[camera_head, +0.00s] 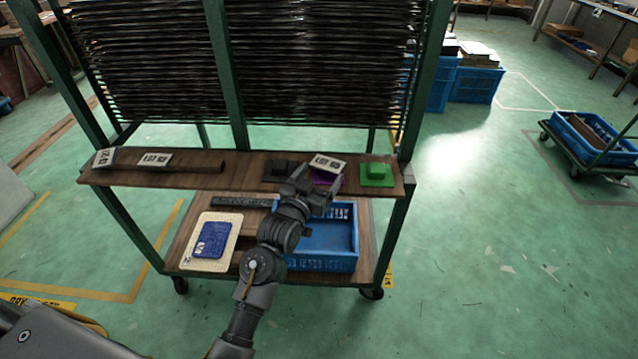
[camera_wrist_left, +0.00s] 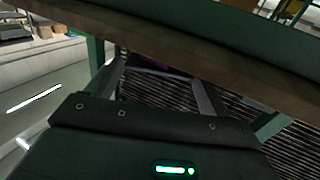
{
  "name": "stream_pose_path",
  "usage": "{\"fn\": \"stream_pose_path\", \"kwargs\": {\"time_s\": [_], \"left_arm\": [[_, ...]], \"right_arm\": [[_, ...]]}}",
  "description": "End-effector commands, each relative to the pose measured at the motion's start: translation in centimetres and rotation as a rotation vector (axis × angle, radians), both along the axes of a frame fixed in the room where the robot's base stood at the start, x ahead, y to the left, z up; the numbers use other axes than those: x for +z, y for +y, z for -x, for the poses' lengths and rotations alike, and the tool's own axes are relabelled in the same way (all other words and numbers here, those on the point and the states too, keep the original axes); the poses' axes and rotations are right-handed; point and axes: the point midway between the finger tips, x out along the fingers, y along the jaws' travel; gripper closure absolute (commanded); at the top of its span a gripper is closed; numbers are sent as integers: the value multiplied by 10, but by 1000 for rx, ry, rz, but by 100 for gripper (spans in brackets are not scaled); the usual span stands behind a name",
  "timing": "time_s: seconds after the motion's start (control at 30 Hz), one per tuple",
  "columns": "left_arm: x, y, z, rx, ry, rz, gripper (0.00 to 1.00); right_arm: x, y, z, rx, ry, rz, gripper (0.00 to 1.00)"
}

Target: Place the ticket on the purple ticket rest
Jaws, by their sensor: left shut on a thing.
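My left gripper (camera_head: 318,181) reaches over the front of the brown shelf and is shut on a white ticket (camera_head: 328,163) with dark print. The ticket appears directly at the purple ticket rest (camera_head: 325,179), which shows only partly below it, behind the fingers. I cannot tell whether the ticket touches the rest. In the left wrist view the dark gripper body fills the lower part, and a small purple patch (camera_wrist_left: 150,63) shows under the shelf edge; the ticket is hidden there. My right gripper is not in view.
On the shelf (camera_head: 225,180), a black rest (camera_head: 279,170) stands left of the purple one and a green rest (camera_head: 377,175) right. Two printed white labels (camera_head: 155,159) (camera_head: 103,158) sit at the left. Below are a blue crate (camera_head: 330,262) and a pale board (camera_head: 199,262). Green posts frame the rack.

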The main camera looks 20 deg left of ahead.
Motion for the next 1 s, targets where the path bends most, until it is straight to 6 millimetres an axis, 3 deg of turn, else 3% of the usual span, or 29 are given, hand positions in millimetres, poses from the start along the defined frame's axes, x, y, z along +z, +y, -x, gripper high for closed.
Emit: {"fn": "stream_pose_path", "kwargs": {"time_s": [0.27, 0.3, 0.43, 0.73, 1.0], "left_arm": [[-3, 0, 0, 0, 1, 0, 41], [-3, 0, 0, 0, 1, 1, 17], [-3, 0, 0, 0, 1, 1, 0], [0, 0, 1, 0, 0, 1, 0], [-3, 7, 49, 1, 3, 0, 0]], "right_arm": [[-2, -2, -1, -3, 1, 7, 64], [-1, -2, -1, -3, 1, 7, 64], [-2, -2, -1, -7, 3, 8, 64], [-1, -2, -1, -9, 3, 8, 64], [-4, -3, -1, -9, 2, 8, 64]]}}
